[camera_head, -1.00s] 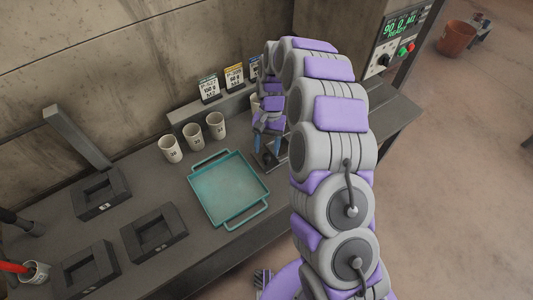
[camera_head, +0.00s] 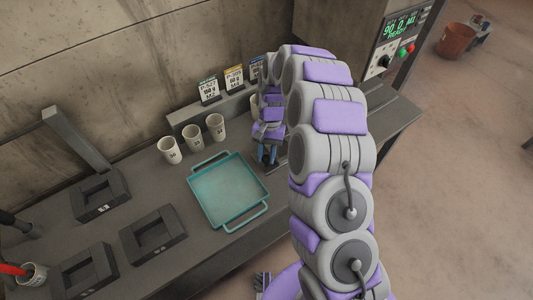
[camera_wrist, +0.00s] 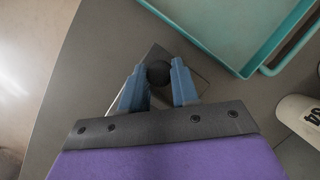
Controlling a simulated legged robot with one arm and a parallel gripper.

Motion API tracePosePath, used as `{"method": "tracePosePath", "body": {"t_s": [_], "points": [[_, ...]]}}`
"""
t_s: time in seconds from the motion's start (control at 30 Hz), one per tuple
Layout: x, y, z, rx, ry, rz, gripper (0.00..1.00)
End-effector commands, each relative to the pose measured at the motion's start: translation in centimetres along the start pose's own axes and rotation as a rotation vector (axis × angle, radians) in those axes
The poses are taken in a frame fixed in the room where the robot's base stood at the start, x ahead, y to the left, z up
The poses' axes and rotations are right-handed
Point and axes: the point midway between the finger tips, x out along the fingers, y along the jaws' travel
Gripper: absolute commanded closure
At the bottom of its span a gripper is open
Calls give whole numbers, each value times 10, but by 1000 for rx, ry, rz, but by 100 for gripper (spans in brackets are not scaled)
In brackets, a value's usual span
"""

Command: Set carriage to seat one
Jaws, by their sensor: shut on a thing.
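My gripper (camera_wrist: 158,88) is shut on the black round knob (camera_wrist: 158,73) of a flat grey metal plate, which may be the carriage (camera_wrist: 188,70). The plate lies under the fingers, and I cannot tell whether it touches the bench. In the head view my gripper (camera_head: 268,157) is just right of the teal tray, and the arm hides most of the plate. Three dark blocks with square recesses stand at the left: a back one (camera_head: 84,209), a middle one (camera_head: 133,240) and a front one (camera_head: 69,282). Their labels are too small to read.
The teal tray (camera_head: 206,209) lies between my gripper and the blocks. Several white cups (camera_head: 193,138) stand behind it. Label cards (camera_head: 209,90) stand on a ledge at the wall. A slanted grey post (camera_head: 76,138) rises behind the back block.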

Motion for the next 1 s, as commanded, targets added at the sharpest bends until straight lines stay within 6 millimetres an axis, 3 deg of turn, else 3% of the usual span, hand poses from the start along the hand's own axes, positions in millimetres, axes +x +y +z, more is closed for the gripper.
{"method": "tracePosePath", "body": {"t_s": [0.17,0.57,1.0], "points": [[0,-1,0,0,1,-1,100],[-3,3,-5,2,3,-2,100],[-33,78,-75,3,5,-2,100]]}}
